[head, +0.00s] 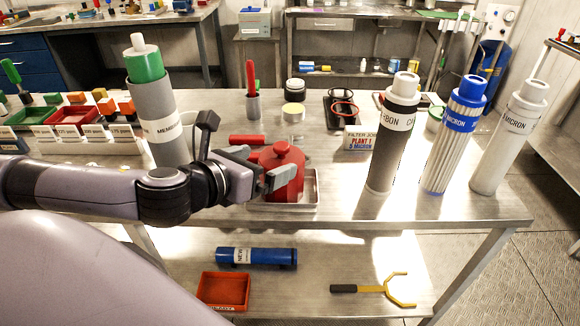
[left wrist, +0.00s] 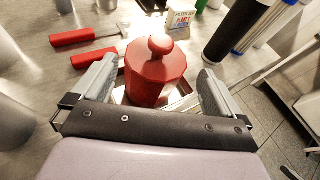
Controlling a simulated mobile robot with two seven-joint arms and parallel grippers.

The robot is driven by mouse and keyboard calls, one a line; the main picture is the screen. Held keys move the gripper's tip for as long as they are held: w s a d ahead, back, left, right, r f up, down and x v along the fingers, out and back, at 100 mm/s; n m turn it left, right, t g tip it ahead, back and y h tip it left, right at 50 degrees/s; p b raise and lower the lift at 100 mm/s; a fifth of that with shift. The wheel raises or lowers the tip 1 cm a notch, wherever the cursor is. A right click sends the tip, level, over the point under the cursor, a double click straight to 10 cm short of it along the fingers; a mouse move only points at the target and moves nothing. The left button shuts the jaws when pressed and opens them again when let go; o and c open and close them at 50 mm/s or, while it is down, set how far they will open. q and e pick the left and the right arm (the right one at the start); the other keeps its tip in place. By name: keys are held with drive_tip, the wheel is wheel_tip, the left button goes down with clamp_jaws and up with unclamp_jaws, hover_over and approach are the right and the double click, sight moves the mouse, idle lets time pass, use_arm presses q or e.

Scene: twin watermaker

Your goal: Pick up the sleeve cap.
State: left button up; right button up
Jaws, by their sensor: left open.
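The sleeve cap, which I take to be the red lidded piece with a round knob (head: 283,165), stands upright in a shallow metal tray (head: 309,200) on the steel bench. In the left wrist view the red cap (left wrist: 155,78) sits between the two grey fingers. My left gripper (head: 268,172) is open and low beside the cap, with one finger on each side. In the left wrist view gaps show beside the cap, so it is not clamped. The finger on the far side is partly hidden in the head view. My right gripper is not in view.
A grey membrane cylinder with green top (head: 154,110) stands close behind my left arm. Red-handled tools (left wrist: 78,37) lie beyond the cap. A filter job sign (head: 361,138) and carbon (head: 393,140), blue-topped (head: 455,135) and white (head: 509,138) cartridges stand to the right.

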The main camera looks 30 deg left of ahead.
sight(287, 147)
use_arm(q)
drive_tip(key=shift+w+a, duration=0.15)
drive_tip(key=shift+w, duration=1)
drive_tip(key=x, duration=0.2)
drive_tip(key=r+p+x, duration=0.1)
drive_tip(key=x, duration=0.1)
drive_tip(key=shift+w+f, duration=0.1)
drive_tip(key=shift+w, duration=0.4)
drive_tip(key=shift+w+f, duration=0.25)
drive_tip(key=shift+w, duration=0.3)
drive_tip(key=shift+f, duration=0.1)
clamp_jaws()
